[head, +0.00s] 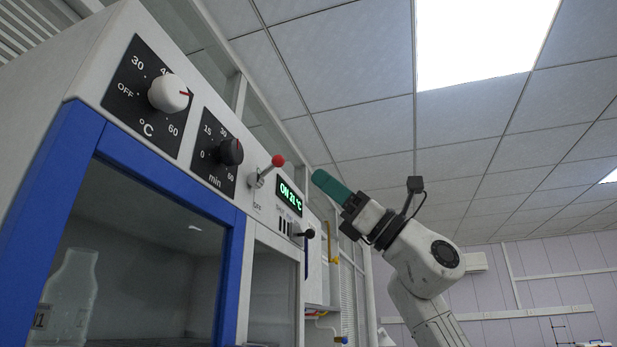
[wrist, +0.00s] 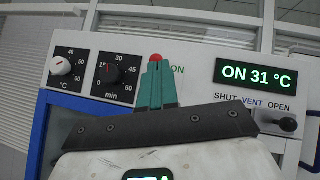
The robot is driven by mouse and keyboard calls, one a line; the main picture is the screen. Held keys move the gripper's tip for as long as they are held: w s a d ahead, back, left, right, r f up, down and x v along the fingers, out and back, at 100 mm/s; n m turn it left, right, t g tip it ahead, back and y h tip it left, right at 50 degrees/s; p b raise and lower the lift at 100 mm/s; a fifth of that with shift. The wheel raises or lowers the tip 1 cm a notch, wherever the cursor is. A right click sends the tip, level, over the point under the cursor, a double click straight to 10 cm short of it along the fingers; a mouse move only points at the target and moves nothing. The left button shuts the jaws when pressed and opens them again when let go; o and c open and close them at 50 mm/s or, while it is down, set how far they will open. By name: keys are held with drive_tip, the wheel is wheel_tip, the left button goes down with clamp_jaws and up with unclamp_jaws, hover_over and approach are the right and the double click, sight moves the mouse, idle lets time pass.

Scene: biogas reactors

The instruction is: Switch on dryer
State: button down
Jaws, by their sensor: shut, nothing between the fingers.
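The dryer (head: 190,190) has a white control panel and a blue-framed glass door. Its toggle lever (head: 266,171) with a red ball tip points up, away from the OFF label below it. In the wrist view the red ball (wrist: 156,57) shows just past my fingertips, beside the green ON label; the rest of the lever is hidden. The green display (head: 290,197) reads ON, and the wrist view shows the display (wrist: 256,75) as ON 31 °C. My gripper (head: 318,179), with teal fingers, is shut and empty; it also shows in the wrist view (wrist: 158,68). It points at the panel, apart from the lever in the head view.
A white temperature knob (head: 168,93) and a black timer knob (head: 230,152) stick out left of the lever. A black vent handle (wrist: 288,124) sits under the display. A glass bottle (head: 70,295) stands behind the door. Open room lies to the right.

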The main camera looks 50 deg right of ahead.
drive_tip(key=b+v, duration=0.1)
drive_tip(key=v, duration=0.4)
drive_tip(key=shift+a, duration=0.1)
idle(0.5)
